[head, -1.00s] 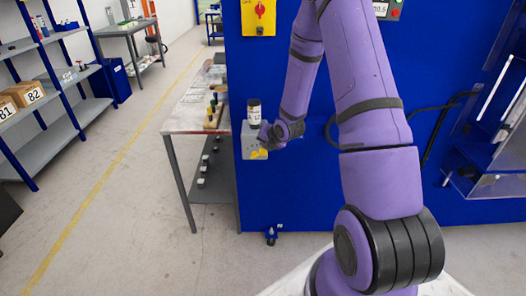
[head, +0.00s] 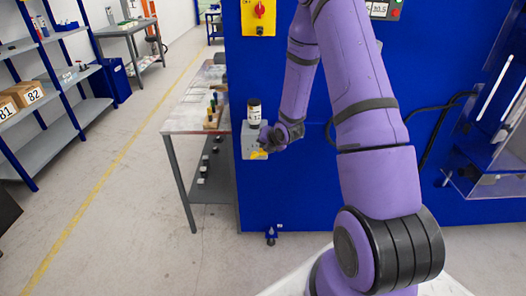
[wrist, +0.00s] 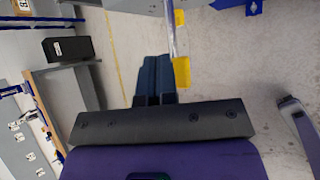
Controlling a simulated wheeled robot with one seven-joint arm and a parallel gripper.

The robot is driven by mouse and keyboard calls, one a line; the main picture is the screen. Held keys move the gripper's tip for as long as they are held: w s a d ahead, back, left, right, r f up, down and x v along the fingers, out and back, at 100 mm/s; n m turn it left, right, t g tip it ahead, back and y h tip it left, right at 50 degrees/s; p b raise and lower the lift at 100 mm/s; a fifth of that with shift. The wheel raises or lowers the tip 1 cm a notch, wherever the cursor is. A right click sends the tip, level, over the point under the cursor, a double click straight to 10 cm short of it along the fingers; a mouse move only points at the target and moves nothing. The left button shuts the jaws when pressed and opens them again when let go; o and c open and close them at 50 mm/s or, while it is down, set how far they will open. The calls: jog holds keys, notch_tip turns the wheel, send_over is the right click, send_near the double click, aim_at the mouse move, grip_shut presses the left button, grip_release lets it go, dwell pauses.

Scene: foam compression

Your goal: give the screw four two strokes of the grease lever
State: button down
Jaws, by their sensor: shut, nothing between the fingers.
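The grease unit (head: 251,141) is a pale grey box on the left end of the blue machine front, with a dark-capped, labelled reservoir (head: 254,112) on top. Its yellow-ended lever (head: 258,155) shows low on the box, partly behind my gripper (head: 266,139). In the wrist view my gripper (wrist: 155,62) has its dark fingers together and empty. The lever (wrist: 182,72) shows there as a metal rod with a yellow grip, just right of the fingers. I cannot tell whether they touch. Which screw the unit serves is not readable.
The blue machine (head: 290,190) fills the middle and right. A workbench (head: 190,120) with small bottles stands directly left of the grease unit. Shelves with boxes (head: 28,92) stand at far left, with open floor between. A cable hangs on the machine front.

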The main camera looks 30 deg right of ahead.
jog(key=shift+f, duration=1.25)
dwell(1.2)
jog(key=shift+r, duration=0.1)
dwell(0.4)
jog(key=shift+r, duration=1.7)
jog(key=shift+r, duration=2.5)
